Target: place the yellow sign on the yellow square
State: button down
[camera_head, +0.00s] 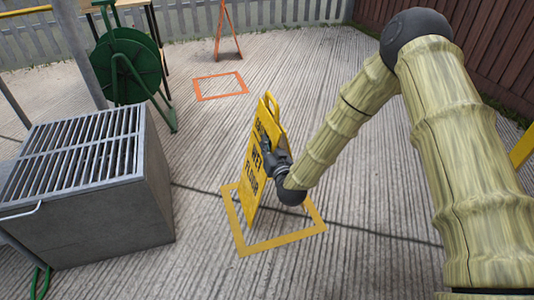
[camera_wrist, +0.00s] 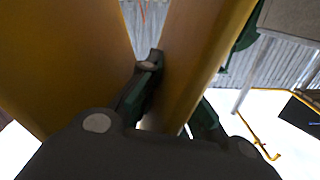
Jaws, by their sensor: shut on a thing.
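The yellow sign (camera_head: 253,170) is a folding floor sign with dark lettering that reads "WET FLOOR". It stands roughly upright over the yellow square outline (camera_head: 287,238) on the ground, in its left part. I cannot tell whether its feet touch the ground. My gripper (camera_head: 272,160) is at the sign's right side, shut on it. In the wrist view, my gripper's fingers (camera_wrist: 168,95) close around one yellow panel of the sign (camera_wrist: 205,50), with the other panel (camera_wrist: 65,60) on the left. The fingertips are partly hidden by the sign.
A grey metal box with a grated top (camera_head: 75,195) stands at the left. A green hose reel (camera_head: 128,68) is behind it. An orange square outline (camera_head: 221,86) and an orange folding frame (camera_head: 228,35) are farther back. The ribbed ground right of the yellow square is clear.

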jog(key=shift+f+b, duration=0.95)
jog(key=shift+f, duration=0.85)
jog(key=c, duration=1.6)
grip_release()
jog(key=shift+s, duration=0.1)
